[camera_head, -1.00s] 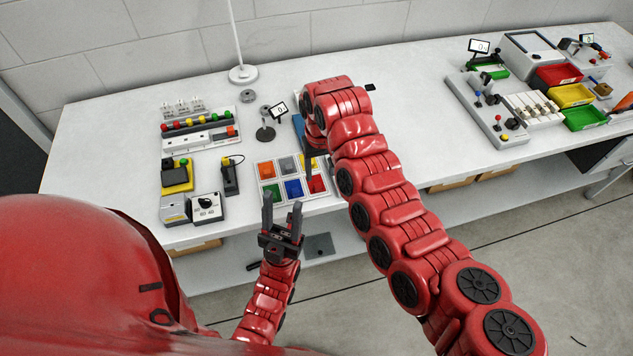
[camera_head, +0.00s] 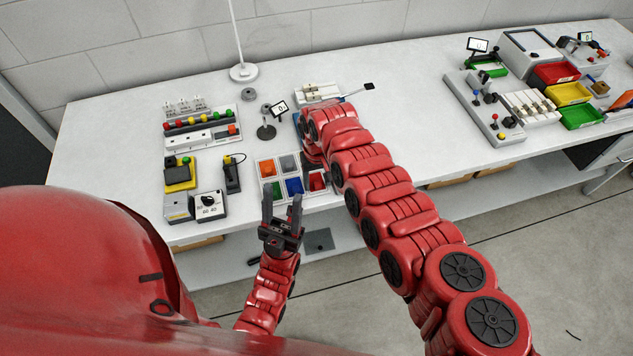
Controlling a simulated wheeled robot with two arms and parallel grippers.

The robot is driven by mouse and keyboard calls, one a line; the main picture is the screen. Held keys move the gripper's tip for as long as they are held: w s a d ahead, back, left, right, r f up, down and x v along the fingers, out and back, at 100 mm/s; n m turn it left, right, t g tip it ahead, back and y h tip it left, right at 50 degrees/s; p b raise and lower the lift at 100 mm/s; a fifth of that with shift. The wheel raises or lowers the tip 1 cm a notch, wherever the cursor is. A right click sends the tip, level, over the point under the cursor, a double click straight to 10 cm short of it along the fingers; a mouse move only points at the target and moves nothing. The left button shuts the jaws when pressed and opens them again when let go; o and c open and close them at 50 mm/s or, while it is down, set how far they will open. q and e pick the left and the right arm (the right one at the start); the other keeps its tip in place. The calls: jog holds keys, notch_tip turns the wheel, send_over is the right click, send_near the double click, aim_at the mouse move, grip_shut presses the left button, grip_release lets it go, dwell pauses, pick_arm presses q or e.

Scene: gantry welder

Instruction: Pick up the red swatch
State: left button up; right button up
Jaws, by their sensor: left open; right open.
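The red swatch (camera_head: 317,182) lies in the front right cell of a light swatch tray (camera_head: 282,200) near the table's front edge. My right gripper (camera_head: 325,176) is open, low over the red swatch, and hides part of it. I cannot tell whether its fingers touch the swatch. My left gripper (camera_head: 282,206) is open and empty, fingers pointing up, in front of the tray. Orange (camera_head: 267,167), grey (camera_head: 289,163), green (camera_head: 273,189) and blue (camera_head: 294,186) swatches lie in the other cells. My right arm covers the tray's back right corner.
A small display on a stand (camera_head: 266,131) is behind the tray. A black-and-yellow device (camera_head: 179,175), a dial box (camera_head: 209,205) and a button rack (camera_head: 201,126) stand to the left. Coloured bins (camera_head: 568,94) are far right. The table's middle right is clear.

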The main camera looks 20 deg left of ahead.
jog(key=shift+c, duration=0.2)
grip_shut()
jog(key=shift+r, duration=0.15)
